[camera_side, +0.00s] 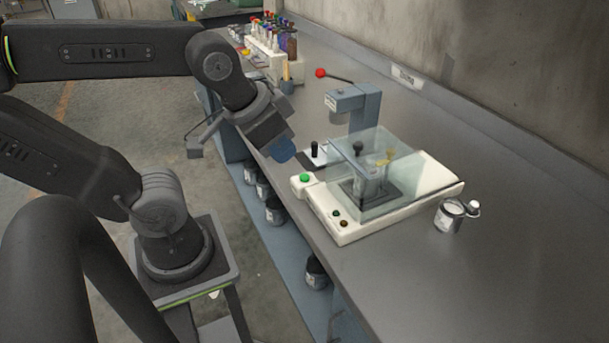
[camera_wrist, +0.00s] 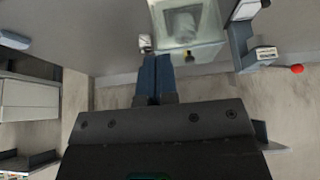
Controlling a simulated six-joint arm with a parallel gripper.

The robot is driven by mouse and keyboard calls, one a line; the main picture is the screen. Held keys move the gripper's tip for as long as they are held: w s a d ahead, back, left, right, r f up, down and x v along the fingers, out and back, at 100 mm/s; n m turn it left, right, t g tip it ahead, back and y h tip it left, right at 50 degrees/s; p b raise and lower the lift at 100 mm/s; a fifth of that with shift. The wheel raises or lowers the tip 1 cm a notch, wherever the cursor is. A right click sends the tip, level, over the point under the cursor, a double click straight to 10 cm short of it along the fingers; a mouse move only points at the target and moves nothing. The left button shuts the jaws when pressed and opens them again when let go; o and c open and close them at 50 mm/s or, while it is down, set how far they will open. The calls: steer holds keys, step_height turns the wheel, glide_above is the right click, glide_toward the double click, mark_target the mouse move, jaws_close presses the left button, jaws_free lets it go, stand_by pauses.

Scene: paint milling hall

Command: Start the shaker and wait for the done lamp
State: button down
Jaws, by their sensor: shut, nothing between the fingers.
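The shaker (camera_side: 434,192) is a white base on the bench with a clear cover standing over its platform. A can-like shape shows blurred under the cover. A bright green button (camera_side: 303,179) sits at its left corner. Two small lamps (camera_side: 340,218) on its front edge, one dark green and one brownish, look unlit. My gripper (camera_side: 283,152) is shut and empty, in the air left of the button and apart from it. In the wrist view my blue fingers (camera_wrist: 154,78) are together, with the shaker's clear cover (camera_wrist: 188,30) ahead of them.
A blue-grey post device (camera_side: 362,105) stands behind the shaker, with a red-knobbed lever (camera_side: 320,73) farther back. A small metal can (camera_side: 448,217) stands right of the shaker. A bottle rack (camera_side: 262,55) is at the far end. The bench's front right (camera_side: 430,290) is clear.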

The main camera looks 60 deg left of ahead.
stand_by(0.5)
steer(key=m+t+h, duration=0.3)
steer(key=m+h, duration=0.1)
steer(key=m, duration=1)
glide_above(303, 177)
step_height(303, 177, down, 9)
steer(key=shift+f, duration=0.1)
steer(key=shift+f, duration=4.3)
steer(key=shift+f, duration=0.15)
